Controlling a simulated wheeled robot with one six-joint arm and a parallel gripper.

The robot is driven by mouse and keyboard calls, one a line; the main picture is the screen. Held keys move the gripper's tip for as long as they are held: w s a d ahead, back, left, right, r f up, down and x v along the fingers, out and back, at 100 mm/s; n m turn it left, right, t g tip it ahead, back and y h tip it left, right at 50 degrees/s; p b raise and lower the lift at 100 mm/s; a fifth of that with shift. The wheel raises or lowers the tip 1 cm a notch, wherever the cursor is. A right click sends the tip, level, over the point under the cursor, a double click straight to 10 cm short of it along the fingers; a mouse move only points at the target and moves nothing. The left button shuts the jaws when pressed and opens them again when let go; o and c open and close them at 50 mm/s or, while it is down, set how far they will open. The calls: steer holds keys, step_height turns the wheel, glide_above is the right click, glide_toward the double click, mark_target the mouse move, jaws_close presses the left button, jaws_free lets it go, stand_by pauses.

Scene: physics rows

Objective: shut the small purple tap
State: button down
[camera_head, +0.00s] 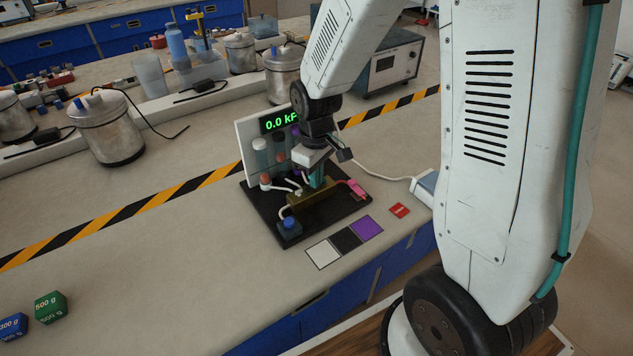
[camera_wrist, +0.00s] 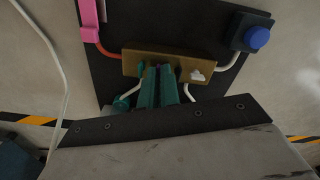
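A brass block (camera_head: 312,200) sits on the black base of a small pressure rig; it also shows in the wrist view (camera_wrist: 135,65). A white tap (camera_wrist: 197,75) sits on the block, right of my fingers in the wrist view. My gripper (camera_head: 318,176) points down at the block, its teal fingers (camera_wrist: 160,80) close together over the block's middle. A thin dark purplish sliver shows between the fingertips; I cannot tell whether it is the purple tap or whether it is gripped. The rest of any purple tap there is hidden by the fingers.
The rig has an upright panel with a display (camera_head: 280,120) reading 0.0, a blue button (camera_head: 290,223) and a pink part (camera_head: 357,189). White, black and purple squares (camera_head: 366,228) lie in front, beside a red tag (camera_head: 399,210). Thin tubes run around the block.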

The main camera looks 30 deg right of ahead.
stand_by(0.3)
steer(key=m, duration=0.3)
steer(key=c, duration=2)
jaws_free()
steer(key=shift+m, duration=0.4)
steer(key=shift+o, duration=0.3)
steer(key=shift+r, duration=0.1)
steer(key=shift+r, duration=3.4)
